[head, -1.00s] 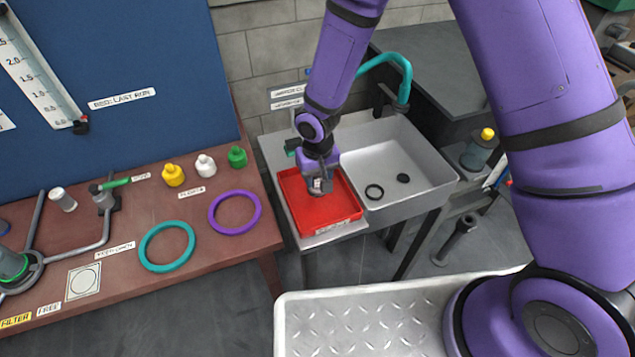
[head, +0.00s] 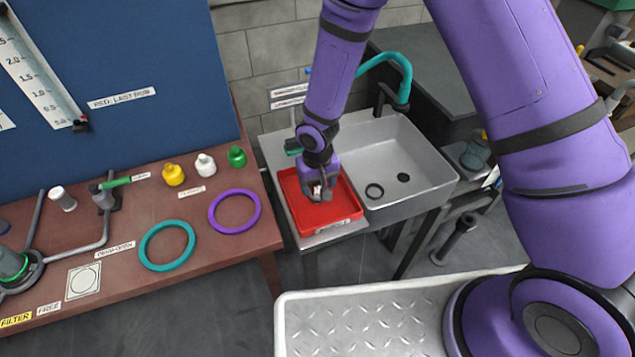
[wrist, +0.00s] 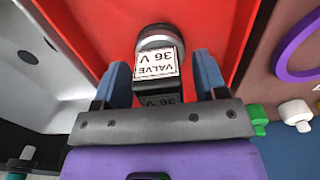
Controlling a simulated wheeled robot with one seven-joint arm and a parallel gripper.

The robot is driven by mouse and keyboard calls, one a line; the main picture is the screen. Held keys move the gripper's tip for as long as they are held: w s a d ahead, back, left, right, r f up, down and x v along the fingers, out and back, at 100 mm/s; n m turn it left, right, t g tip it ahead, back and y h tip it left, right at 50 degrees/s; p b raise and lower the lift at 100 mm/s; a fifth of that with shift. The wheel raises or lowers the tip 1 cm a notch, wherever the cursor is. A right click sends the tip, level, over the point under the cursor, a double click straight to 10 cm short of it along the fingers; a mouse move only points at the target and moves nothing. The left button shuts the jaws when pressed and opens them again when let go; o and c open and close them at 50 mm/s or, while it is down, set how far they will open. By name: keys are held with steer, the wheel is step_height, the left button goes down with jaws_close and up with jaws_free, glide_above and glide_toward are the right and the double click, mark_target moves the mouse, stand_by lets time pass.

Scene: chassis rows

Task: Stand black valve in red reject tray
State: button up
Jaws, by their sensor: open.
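The black valve (wrist: 160,38) stands in the red reject tray (wrist: 90,25), with a white label reading "VALVE 36 V" towards the wrist camera. Its label also shows as a small white patch in the head view (head: 317,191). In the head view my gripper (head: 319,195) is low over the red tray (head: 340,213), hiding most of the valve. Whether the valve's base rests fully on the tray floor is hard to tell.
A grey sink (head: 415,160) with a teal tap (head: 400,75) is right of the tray. On the brown bench (head: 200,255) at left are a purple ring (head: 235,194), a teal ring (head: 146,253) and yellow, white and green bottles. A blue panel stands behind.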

step_height(320, 180, up, 12)
steer(key=shift+r, duration=0.15)
stand_by(0.4)
steer(key=s+d+r+m+t, duration=0.1)
steer(key=s+d+r, duration=0.1)
steer(key=d+r, duration=0.75)
steer(key=s+d+r+m+t, duration=0.15)
steer(key=d+r, duration=0.45)
steer(key=r, duration=0.7)
steer(key=s+d+r+t, duration=0.1)
steer(key=s+d+r, duration=0.4)
steer(key=s, duration=0.4)
steer(key=s+d+r+t, duration=0.1)
steer(key=s+d+r, duration=0.4)
steer(key=s, duration=0.4)
steer(key=shift+r+m+t, duration=0.15)
steer(key=shift+m+t, duration=0.2)
